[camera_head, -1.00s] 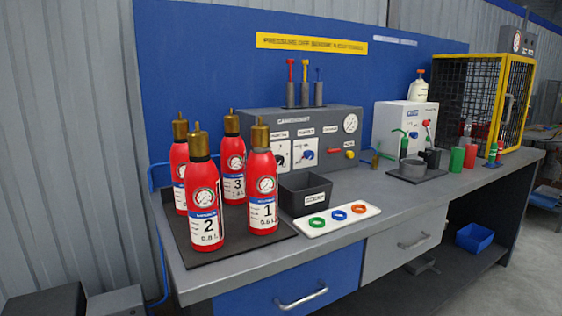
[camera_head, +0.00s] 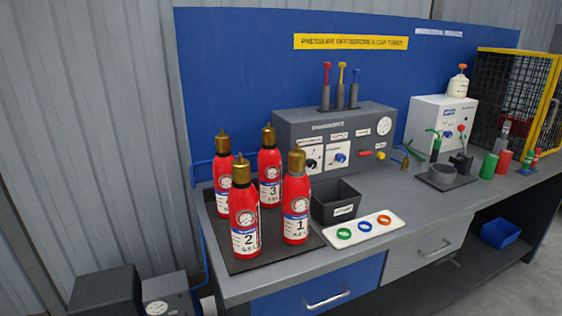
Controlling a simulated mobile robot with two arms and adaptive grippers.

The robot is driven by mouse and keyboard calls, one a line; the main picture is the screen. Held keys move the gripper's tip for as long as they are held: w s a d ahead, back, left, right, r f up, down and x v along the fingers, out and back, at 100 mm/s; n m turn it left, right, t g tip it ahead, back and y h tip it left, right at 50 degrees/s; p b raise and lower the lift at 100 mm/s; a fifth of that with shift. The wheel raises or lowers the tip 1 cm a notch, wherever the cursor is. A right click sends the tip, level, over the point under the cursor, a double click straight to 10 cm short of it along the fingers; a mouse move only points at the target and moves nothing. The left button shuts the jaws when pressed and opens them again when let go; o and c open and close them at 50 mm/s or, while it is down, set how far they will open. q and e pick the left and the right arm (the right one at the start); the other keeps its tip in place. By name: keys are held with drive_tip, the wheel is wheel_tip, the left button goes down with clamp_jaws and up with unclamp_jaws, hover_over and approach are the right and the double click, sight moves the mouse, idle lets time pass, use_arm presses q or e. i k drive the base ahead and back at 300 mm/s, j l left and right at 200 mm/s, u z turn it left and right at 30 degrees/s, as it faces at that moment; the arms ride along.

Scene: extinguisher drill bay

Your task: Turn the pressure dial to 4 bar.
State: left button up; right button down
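A grey control panel (camera_head: 290,130) stands at the back of the bench. On its front are two white plates with knobs: a left knob (camera_head: 311,164) partly hidden behind a bottle top, and a blue right knob (camera_head: 340,157). Their labels and scale marks are too small to read, so I cannot tell which is the pressure dial or its setting. A round white gauge (camera_head: 384,126) sits at the panel's upper right; its reading is not legible. Neither of my grippers is in view.
Several red bottles (camera_head: 244,218) stand on a dark mat at the front left, before the panel. A black bin (camera_head: 336,199) and a white tray (camera_head: 376,238) with coloured rings are beside them. A yellow-framed cage (camera_head: 544,112) is at the right. Dark boxes stand low at left.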

sight(311, 164)
drive_tip(key=i+l+u, duration=0.1)
drive_tip(key=l+u, duration=0.25)
drive_tip(key=i+l+u, duration=0.1)
drive_tip(key=u, duration=0.25)
drive_tip(key=l+u, duration=0.35)
drive_tip(key=l, duration=0.1)
